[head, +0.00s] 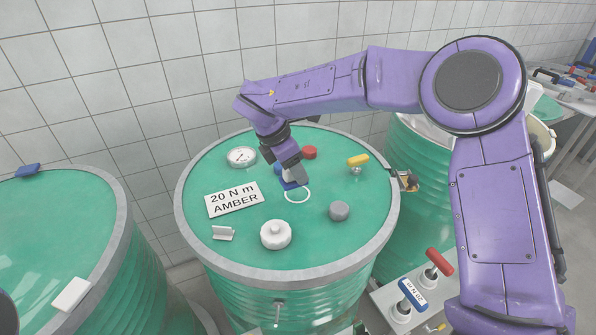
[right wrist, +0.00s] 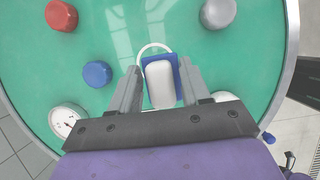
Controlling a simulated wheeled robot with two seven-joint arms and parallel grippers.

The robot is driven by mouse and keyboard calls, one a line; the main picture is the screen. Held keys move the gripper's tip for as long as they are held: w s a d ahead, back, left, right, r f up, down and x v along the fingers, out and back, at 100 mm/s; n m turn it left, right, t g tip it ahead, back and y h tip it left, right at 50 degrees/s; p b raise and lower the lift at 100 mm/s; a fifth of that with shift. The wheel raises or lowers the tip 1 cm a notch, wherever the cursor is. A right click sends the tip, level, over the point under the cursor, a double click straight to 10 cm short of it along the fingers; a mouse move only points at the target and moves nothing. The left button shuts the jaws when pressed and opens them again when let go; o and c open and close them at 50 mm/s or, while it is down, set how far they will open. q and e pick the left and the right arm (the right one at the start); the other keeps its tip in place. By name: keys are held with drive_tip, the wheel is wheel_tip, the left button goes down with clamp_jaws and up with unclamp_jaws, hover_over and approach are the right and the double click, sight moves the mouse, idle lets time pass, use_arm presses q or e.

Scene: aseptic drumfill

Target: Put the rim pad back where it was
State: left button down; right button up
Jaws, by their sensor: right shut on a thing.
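My right gripper (head: 290,181) is shut on a pad with a white block on a blue base; the pad (right wrist: 160,82) shows between the fingers (right wrist: 160,90) in the right wrist view. I take this as the rim pad. It is over the middle of the green drum lid (head: 250,170), at a white ring mark (head: 297,194) that it partly covers. I cannot tell whether it touches the lid. A blue piece (head: 28,170) lies on the left drum's rim, and a white piece (head: 72,294) lies near that drum's front edge. My left gripper is not in view.
Red and blue handled tools (head: 439,262) stand at lower right.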

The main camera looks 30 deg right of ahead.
sight(282, 178)
drive_tip(key=f, duration=0.1)
drive_tip(key=d+f+p, duration=0.1)
drive_tip(key=f, duration=0.1)
drive_tip(key=w+f, duration=0.1)
drive_tip(key=f, duration=0.1)
drive_tip(key=shift+w+d+f, duration=0.1)
drive_tip(key=shift+d+f, duration=0.15)
drive_tip(key=shift+f, duration=0.1)
drive_tip(key=o, duration=0.9)
drive_tip(key=shift+r+p, duration=0.3)
drive_tip(key=shift+r, duration=0.1)
drive_tip(key=b+v, duration=0.3)
drive_tip(key=v, duration=0.7)
drive_tip(key=shift+a+r, duration=0.25)
drive_tip(key=shift+a, duration=0.1)
drive_tip(key=shift+a+r, duration=0.1)
drive_tip(key=shift+r, duration=0.35)
